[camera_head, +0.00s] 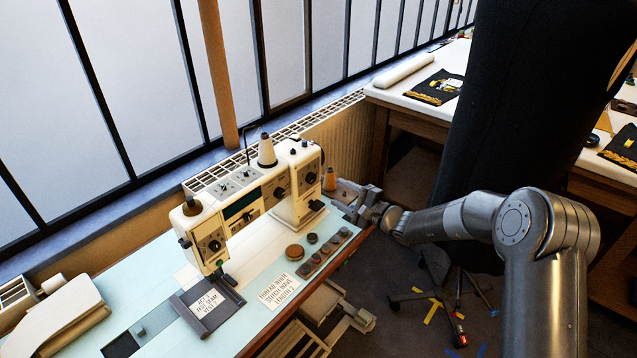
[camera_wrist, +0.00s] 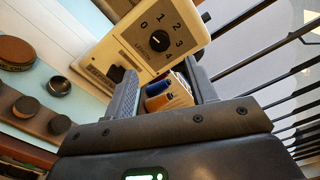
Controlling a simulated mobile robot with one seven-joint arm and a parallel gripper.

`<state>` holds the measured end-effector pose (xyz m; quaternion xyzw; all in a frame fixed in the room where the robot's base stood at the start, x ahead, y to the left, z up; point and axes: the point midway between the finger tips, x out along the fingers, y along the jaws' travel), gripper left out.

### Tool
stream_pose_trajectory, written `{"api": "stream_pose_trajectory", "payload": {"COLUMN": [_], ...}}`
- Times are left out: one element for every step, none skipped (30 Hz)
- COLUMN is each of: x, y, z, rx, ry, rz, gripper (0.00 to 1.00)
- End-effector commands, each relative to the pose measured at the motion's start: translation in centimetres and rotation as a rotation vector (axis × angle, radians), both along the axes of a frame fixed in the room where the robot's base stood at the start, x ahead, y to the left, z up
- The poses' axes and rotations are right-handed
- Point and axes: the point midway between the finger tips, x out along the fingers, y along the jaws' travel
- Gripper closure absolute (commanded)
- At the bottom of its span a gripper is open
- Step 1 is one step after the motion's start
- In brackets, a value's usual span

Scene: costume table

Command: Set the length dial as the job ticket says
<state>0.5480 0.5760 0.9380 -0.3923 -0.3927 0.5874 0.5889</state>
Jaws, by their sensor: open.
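The length dial (camera_wrist: 160,41) shows in the wrist view on the cream end face of the sewing machine (camera_wrist: 130,45). It is a small dark knob ringed by the numbers 0 to 4; I cannot make out its pointer clearly. The dial also shows in the head view (camera_head: 310,178) on the machine's right end. The job ticket (camera_head: 277,291) lies on the table and reads thread white, stitch wave, and a length that looks like 2. My gripper (camera_head: 357,203) is open, right of the machine. In the wrist view its fingers (camera_wrist: 160,70) are apart, pointing toward the dial face, not touching it.
Thread spools, one blue (camera_wrist: 157,88) and one tan (camera_wrist: 170,101), show between and beyond my fingers. A row of dark round pieces (camera_head: 325,254) lies along the table's front edge. A dark dress form (camera_head: 515,100) stands behind my arm.

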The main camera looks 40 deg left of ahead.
Motion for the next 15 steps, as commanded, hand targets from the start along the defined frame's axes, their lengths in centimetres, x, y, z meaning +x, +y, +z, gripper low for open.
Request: {"api": "stream_pose_trajectory", "payload": {"x": [-0.2, -0.2, -0.1, -0.2, -0.2, -0.2, -0.2, -0.1, -0.1, -0.2, -0.1, -0.1, -0.1, -0.1, -0.1], "y": [1.1, 1.6, 2.4, 3.0, 3.6, 4.4, 5.0, 5.5, 6.1, 6.6, 7.0, 7.5, 7.8, 8.1, 8.4], "z": [0.0, -0.1, -0.1, -0.1, 0.0, -0.1, -0.1, -0.1, 0.0, -0.1, 0.0, -0.1, -0.1, -0.1, 0.0], "rx": [0.000, 0.000, 0.000, 0.000, 0.000, -0.001, 0.000, -0.001, -0.001, -0.001, -0.001, -0.001, -0.001, -0.001, -0.001], "ry": [-0.001, 0.000, -0.001, -0.002, -0.002, -0.002, -0.001, -0.001, -0.002, -0.002, -0.002, -0.001, -0.001, -0.001, 0.000], "rz": [0.003, 0.003, 0.003, 0.004, 0.004, 0.004, 0.004, 0.004, 0.003, 0.003, 0.002, 0.002, 0.002, 0.003, 0.002], "gripper": [0.49, 0.49, 0.49, 0.49, 0.49, 0.49, 0.49, 0.49, 0.49, 0.49, 0.49, 0.49, 0.49, 0.49, 0.49]}}
